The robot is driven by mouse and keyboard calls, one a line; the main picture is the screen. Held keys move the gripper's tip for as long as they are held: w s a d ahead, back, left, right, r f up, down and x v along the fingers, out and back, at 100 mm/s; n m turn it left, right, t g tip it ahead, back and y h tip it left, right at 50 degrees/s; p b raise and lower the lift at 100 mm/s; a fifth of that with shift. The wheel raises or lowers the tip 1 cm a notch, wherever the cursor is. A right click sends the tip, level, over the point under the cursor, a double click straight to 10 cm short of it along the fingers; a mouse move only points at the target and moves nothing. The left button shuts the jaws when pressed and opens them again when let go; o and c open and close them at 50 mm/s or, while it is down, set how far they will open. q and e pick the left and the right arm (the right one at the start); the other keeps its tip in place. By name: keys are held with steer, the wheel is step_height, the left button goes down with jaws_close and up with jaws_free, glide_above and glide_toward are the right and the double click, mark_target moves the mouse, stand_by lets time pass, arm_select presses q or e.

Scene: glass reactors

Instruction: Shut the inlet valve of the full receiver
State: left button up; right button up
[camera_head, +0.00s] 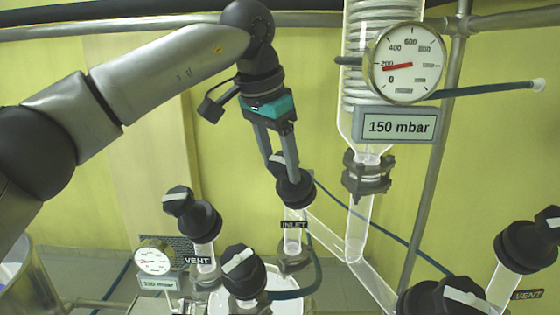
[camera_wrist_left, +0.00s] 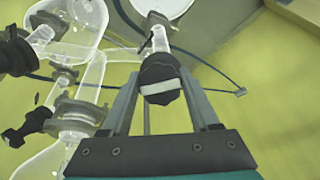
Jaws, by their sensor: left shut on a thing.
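The inlet valve (camera_head: 295,190) is a black knob with a pale bar, on a glass tube above the label "INLET" (camera_head: 293,225). My left gripper (camera_head: 281,165) reaches down from above and is shut on this knob. In the left wrist view the knob (camera_wrist_left: 160,75) sits between the fingers of my left gripper (camera_wrist_left: 164,90), its white bar crosswise between them. The vessel under this valve is only partly visible at the lower edge; its liquid level cannot be told. My right gripper is not in view.
A black vent valve (camera_head: 204,221) stands left, with another black valve (camera_head: 243,272) below. More black valves (camera_head: 445,297) (camera_head: 527,246) stand lower right. A gauge (camera_head: 405,63) with a "150 mbar" plate (camera_head: 395,126) hangs upper right. Glass tubing and a metal post flank the right.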

arm_select(q)
steer(key=o, duration=1.4)
steer(key=shift+r, duration=0.1)
